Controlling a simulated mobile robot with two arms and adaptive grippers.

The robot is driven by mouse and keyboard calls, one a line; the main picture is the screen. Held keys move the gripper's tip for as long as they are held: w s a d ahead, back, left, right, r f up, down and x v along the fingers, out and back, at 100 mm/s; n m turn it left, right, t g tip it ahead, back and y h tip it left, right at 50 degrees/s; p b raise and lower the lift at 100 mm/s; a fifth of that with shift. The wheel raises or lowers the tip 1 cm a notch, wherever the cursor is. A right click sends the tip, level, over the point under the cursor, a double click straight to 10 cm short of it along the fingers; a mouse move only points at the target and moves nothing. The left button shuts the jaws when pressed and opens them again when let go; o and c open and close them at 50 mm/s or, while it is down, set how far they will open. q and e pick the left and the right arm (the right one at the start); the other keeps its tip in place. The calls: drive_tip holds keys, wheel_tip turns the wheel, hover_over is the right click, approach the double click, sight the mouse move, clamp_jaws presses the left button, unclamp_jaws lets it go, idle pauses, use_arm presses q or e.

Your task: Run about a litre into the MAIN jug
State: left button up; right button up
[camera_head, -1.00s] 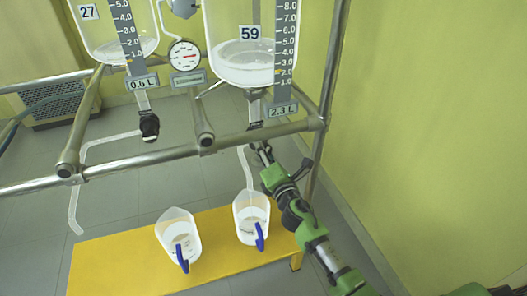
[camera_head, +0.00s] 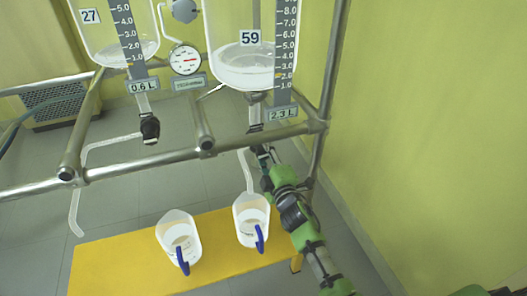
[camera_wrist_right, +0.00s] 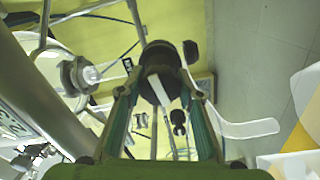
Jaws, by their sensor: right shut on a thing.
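Reactor 59 (camera_head: 240,77) holds clear liquid, and its plate (camera_head: 283,113) reads 2.3 L. My right gripper (camera_head: 264,151) is below its outlet, beside the drain tube (camera_head: 246,172). In the right wrist view the gripper (camera_wrist_right: 160,85) is shut on a black valve knob (camera_wrist_right: 160,56). The tube's lower end is over the right jug (camera_head: 250,212), a clear jug with a blue handle. A similar left jug (camera_head: 176,232) stands beside it. I cannot read the jugs' labels or tell their liquid levels. My left gripper is not in view.
Both jugs stand on a yellow bench (camera_head: 110,262). Reactor 27 (camera_head: 115,45) reads 0.6 L; its bent tube (camera_head: 76,205) hangs left of the bench. A metal frame rail (camera_head: 170,158) crosses in front. A gauge (camera_head: 185,58) sits between the reactors.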

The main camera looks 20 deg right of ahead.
drive_tip(key=shift+m, duration=0.6)
drive_tip(key=o, duration=1.1)
drive_tip(key=shift+s, duration=0.1)
drive_tip(key=s, duration=1.2)
drive_tip(key=shift+d, duration=0.25)
